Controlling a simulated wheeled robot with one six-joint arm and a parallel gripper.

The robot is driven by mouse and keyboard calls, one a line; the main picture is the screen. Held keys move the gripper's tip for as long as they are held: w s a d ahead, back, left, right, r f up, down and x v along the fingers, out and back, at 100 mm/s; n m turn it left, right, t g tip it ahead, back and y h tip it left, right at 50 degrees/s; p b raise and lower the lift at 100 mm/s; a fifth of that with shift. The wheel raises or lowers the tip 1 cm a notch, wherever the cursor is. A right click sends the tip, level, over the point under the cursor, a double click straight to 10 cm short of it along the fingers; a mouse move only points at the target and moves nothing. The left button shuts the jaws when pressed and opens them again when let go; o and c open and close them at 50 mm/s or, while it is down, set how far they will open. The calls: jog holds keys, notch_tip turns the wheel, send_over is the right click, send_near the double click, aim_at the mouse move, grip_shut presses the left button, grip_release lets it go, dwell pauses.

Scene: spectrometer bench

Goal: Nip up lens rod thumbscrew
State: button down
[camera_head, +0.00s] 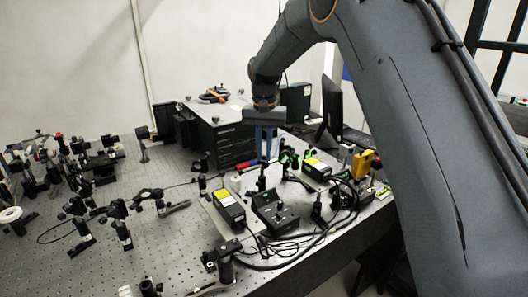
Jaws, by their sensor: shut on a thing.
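My gripper (266,158) points straight down over the back right part of the optical bench, its two blue fingers close together. It is shut at the top of a small dark post (262,180), which appears to be the lens rod. The thumbscrew itself is too small and too hidden by the fingertips to make out. The post looks upright on the bench.
Black boxes with yellow labels (230,207) and a black control box (275,213) with cables stand in front of the gripper. A dark drawer cabinet (222,135) and monitor (331,112) are behind. Mounted optics crowd the left of the perforated bench (150,255).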

aim_at(265, 156)
jog(key=shift+r, duration=0.1)
dwell(0.4)
jog(key=c, duration=1.7)
grip_release()
jog(key=shift+c, duration=0.2)
notch_tip(265, 156, up, 8)
jog(key=shift+f+b, duration=0.15)
jog(key=shift+b, duration=1.1)
